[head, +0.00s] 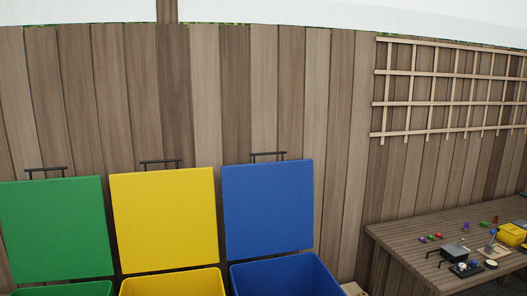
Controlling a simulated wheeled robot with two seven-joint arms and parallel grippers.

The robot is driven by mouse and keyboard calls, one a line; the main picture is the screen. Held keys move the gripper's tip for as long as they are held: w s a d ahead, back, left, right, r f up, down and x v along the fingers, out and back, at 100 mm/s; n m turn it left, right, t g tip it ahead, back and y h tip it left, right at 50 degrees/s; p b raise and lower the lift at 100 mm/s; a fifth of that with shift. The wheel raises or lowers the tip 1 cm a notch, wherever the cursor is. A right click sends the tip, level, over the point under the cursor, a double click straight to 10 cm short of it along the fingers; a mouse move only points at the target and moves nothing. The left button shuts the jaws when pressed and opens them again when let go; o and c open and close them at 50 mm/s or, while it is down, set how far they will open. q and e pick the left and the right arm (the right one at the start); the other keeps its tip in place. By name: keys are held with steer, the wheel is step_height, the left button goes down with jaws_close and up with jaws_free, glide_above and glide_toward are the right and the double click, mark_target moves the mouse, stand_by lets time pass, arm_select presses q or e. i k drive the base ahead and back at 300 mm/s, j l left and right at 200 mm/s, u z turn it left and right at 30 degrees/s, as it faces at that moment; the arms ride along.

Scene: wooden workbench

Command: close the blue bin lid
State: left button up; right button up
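The blue bin (288,277) stands at the bottom middle of the head view, its top open. Its blue lid (267,208) stands upright behind the opening, wide open, with a dark bar handle (268,155) along its top edge. The lower part of the bin is cut off by the picture's bottom edge. Neither of my grippers shows in this view.
Left of it stand a yellow bin with its lid (165,217) raised and a green bin with its lid (55,228) raised. A wooden workbench (420,243) with small items is at the right. A plank fence (235,100) with a trellis (450,90) is behind.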

mark_target(268, 208)
steer(key=u, duration=0.65)
steer(key=i+l+u, duration=0.2)
steer(key=l+u, duration=0.25)
steer(key=l, duration=0.6)
steer(key=i+l+u, duration=0.1)
steer(key=l+u, duration=0.3)
steer(key=l, duration=0.65)
steer(key=l+u, duration=0.1)
steer(key=l, duration=2.3)
